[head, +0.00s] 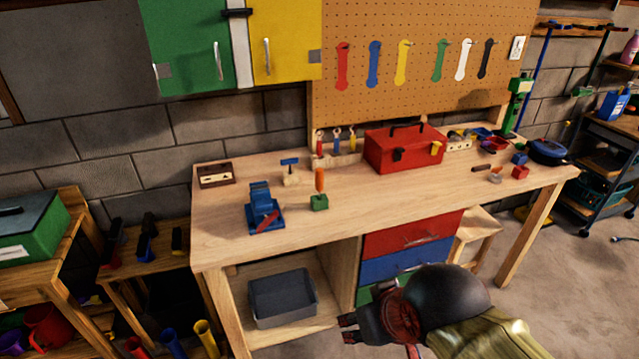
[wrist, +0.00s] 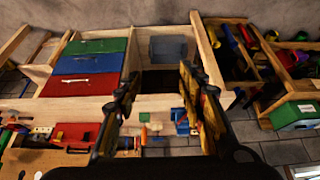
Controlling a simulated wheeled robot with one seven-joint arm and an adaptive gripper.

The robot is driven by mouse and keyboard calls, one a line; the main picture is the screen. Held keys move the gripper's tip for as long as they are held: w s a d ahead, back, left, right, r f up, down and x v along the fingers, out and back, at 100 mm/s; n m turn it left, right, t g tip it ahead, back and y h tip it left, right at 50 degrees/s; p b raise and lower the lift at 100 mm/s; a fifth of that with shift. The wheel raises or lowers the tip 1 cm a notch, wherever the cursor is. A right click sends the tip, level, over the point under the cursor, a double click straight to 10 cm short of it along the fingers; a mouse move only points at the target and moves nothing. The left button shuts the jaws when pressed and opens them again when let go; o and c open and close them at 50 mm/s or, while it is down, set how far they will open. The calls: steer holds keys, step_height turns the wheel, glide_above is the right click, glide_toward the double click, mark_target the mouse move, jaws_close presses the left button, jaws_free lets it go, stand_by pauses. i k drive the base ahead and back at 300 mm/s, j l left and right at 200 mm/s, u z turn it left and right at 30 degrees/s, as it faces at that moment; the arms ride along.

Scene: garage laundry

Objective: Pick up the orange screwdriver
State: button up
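The orange screwdriver (head: 320,180) stands upright on the workbench, its lower end in a small green block (head: 319,203). In the wrist view the orange screwdriver (wrist: 144,134) shows small between my fingers, with the green block (wrist: 144,117) beside it. My gripper (head: 348,328) is in front of the bench and below its top, well apart from the screwdriver. In the wrist view my gripper (wrist: 160,75) has its two fingers wide apart with nothing between them. The screwdriver's shaft is hidden.
A blue vise (head: 262,212) stands left of the screwdriver on the workbench (head: 420,195). A red toolbox (head: 403,150) is behind and right. A small hammer-like tool (head: 290,172) is behind and left. Drawers (head: 410,238) and a grey bin (head: 283,298) are below.

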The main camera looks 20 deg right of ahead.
mark_target(318, 173)
steer(key=i+j+z, duration=0.2)
steer(key=z, duration=0.2)
steer(key=i+j+z, duration=0.2)
steer(key=z, duration=0.15)
steer(key=i+j+z, duration=0.15)
steer(key=j+z, duration=0.25)
